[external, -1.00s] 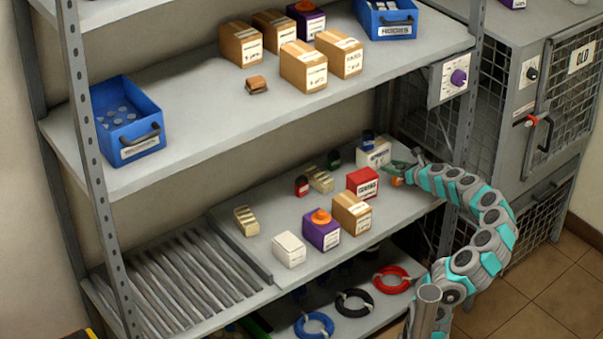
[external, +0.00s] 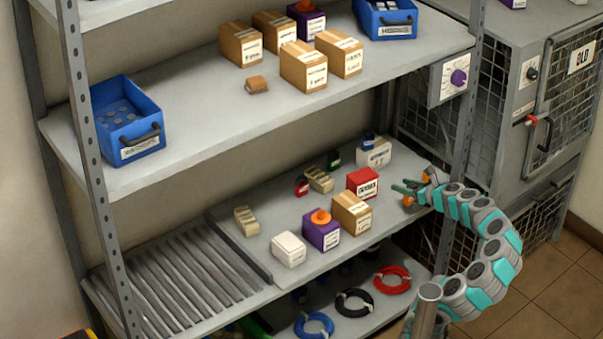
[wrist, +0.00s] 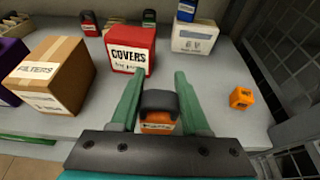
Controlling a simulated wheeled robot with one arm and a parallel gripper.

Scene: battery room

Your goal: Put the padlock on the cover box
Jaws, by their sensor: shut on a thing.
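An orange padlock with a dark shackle (wrist: 158,110) is between the two green fingers of my gripper (wrist: 155,95), which is shut on it. In the external view my gripper (external: 403,189) is over the right end of the lower shelf, with the orange padlock (external: 408,201) just below the fingers. The cover box is a red box labelled COVERS (wrist: 131,50). It stands upright ahead of my fingertips and a little left in the wrist view, apart from them. It also shows in the external view (external: 362,183), left of my gripper. Its top looks bare.
A FILTERS carton (wrist: 50,75) stands left of the red box. A white box (wrist: 193,38) with a blue padlock (wrist: 186,10) on top is behind right. Red (wrist: 89,24) and green (wrist: 149,18) padlocks stand farther back. A small orange piece (wrist: 241,98) lies on the right.

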